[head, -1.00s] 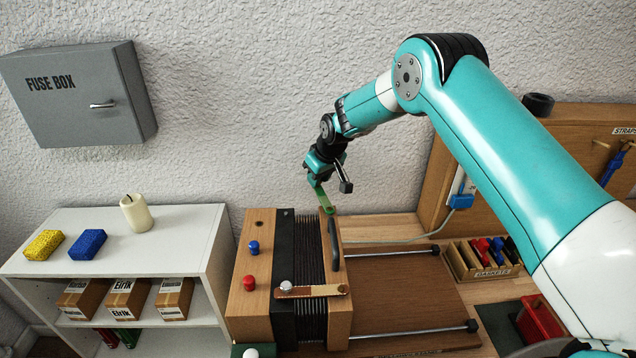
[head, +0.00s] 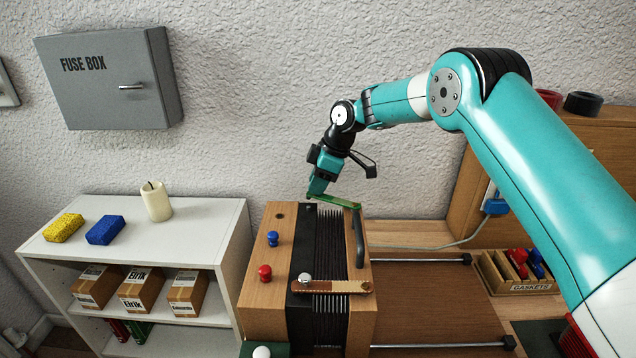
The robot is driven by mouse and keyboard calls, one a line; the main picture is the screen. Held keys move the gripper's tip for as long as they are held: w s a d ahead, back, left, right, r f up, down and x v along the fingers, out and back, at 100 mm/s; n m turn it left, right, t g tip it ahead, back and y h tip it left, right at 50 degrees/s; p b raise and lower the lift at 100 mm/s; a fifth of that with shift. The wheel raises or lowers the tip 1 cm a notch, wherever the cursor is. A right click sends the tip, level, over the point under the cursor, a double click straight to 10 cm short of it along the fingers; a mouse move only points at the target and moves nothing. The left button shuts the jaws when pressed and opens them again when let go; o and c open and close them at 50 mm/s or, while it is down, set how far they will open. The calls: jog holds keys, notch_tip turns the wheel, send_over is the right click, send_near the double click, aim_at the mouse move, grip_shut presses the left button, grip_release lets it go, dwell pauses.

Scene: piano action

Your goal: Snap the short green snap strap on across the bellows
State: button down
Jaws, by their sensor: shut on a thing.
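My gripper (head: 318,190) is shut on the short green snap strap (head: 338,202) at the strap's left end. The strap lies roughly level over the far end of the black pleated bellows (head: 329,245) and reaches right toward the wooden end block. I cannot tell whether it touches the wood or a stud. The bellows sits between a wooden block (head: 256,296) at left and a narrower one at right with a dark handle (head: 359,240). A brown strap (head: 330,286) crosses the bellows nearer the front, with a pale knob (head: 305,278) at its left end.
Blue (head: 272,239) and red (head: 265,273) knobs stand on the left block. A gaskets tray (head: 522,284) is at right, and a brown board with two rods (head: 425,261) lies between. A white shelf (head: 205,222) stands at left, with a candle and sponges on top.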

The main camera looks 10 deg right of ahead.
jog(key=s+n, duration=0.1)
jog(key=s+a+n+g, duration=0.1)
jog(key=n, duration=0.1)
jog(key=shift+a+b, duration=0.1)
jog(key=shift+b, duration=0.3)
jog(key=shift+s+a+n+g, duration=0.15)
jog(key=shift+s+n+g, duration=0.15)
jog(key=shift+s+n, duration=0.45)
jog(key=c, duration=0.9)
grip_release()
jog(key=p+v, duration=1)
jog(key=v, duration=0.7)
jog(key=shift+w+r, duration=0.15)
jog(key=shift+r, duration=0.15)
